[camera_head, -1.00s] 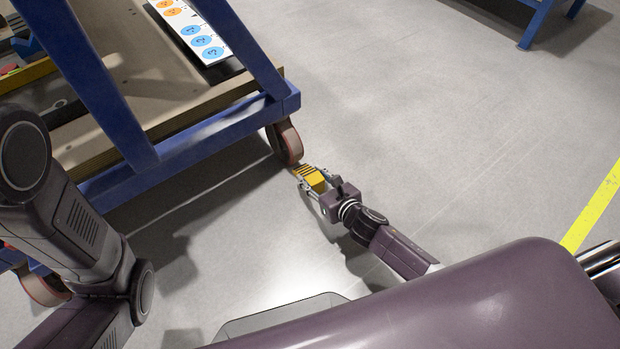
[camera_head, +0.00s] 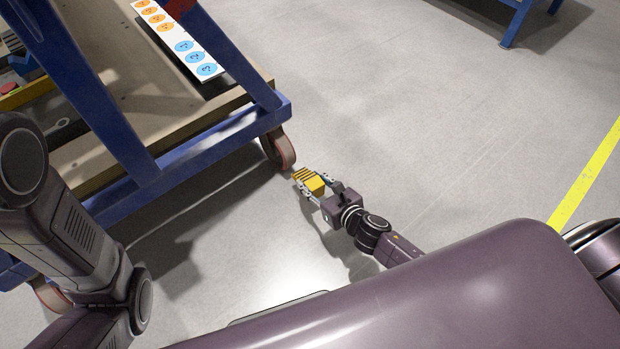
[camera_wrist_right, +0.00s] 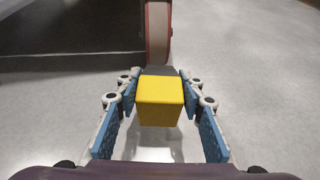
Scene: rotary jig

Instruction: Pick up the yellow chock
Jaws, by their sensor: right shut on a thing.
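The yellow chock (camera_head: 313,184) has dark stripes on its sloped face and is near the caster wheel of the blue-framed jig, with a small gap to the wheel. My right gripper (camera_head: 316,188) is shut on it. In the right wrist view the chock (camera_wrist_right: 160,98) sits between the two blue-padded fingers of the right gripper (camera_wrist_right: 160,92), its yellow end facing the camera. I cannot tell whether it is clear of the floor. My left arm shows at the left of the head view, but its gripper is not visible.
The jig's caster wheel (camera_head: 279,149) stands just beyond the chock; it also shows in the wrist view (camera_wrist_right: 158,32). The blue jig frame (camera_head: 215,133) fills the upper left. A yellow floor line (camera_head: 587,172) runs at right. Open grey floor lies between.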

